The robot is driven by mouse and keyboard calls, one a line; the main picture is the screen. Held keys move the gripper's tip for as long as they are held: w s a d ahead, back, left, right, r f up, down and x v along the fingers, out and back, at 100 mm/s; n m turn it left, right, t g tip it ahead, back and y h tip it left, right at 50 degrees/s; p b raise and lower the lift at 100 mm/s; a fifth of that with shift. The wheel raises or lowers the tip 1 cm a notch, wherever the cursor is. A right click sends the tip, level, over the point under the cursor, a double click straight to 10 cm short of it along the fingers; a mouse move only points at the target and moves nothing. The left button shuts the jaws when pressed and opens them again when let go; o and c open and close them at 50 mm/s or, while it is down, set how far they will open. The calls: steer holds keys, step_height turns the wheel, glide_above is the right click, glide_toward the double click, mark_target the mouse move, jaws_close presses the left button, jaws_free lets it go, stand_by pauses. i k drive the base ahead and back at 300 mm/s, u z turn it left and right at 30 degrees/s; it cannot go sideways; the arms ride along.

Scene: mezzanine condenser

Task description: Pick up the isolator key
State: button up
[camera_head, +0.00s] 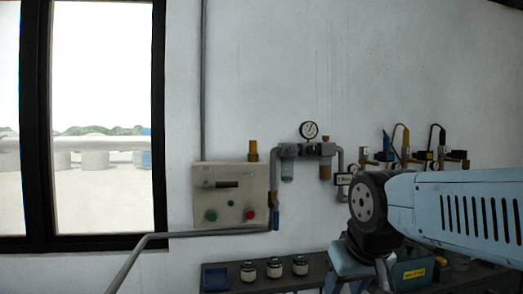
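I cannot pick out the isolator key for certain in the head view. A beige control panel (229,194) on the wall has a green button, a red button and a dark slot. My gripper (362,283) hangs below my arm's dark wrist at the lower right, in front of the bench. It is partly cut off by the bottom edge, and its fingertips do not show clearly. Whether it is open or shut cannot be told. My arm hides part of the bench and wall behind it.
Three small jars (274,268) stand on the dark bench (312,274), right of a dark tray (215,278). A teal box (413,272) with a yellow label sits behind my gripper. A pressure gauge (309,130), pipes and valves are on the wall. A grey rail (190,234) crosses the lower left.

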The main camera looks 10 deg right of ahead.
mark_target(253, 144)
steer(key=u, duration=0.4)
steer(key=i, duration=1)
steer(key=z, duration=0.35)
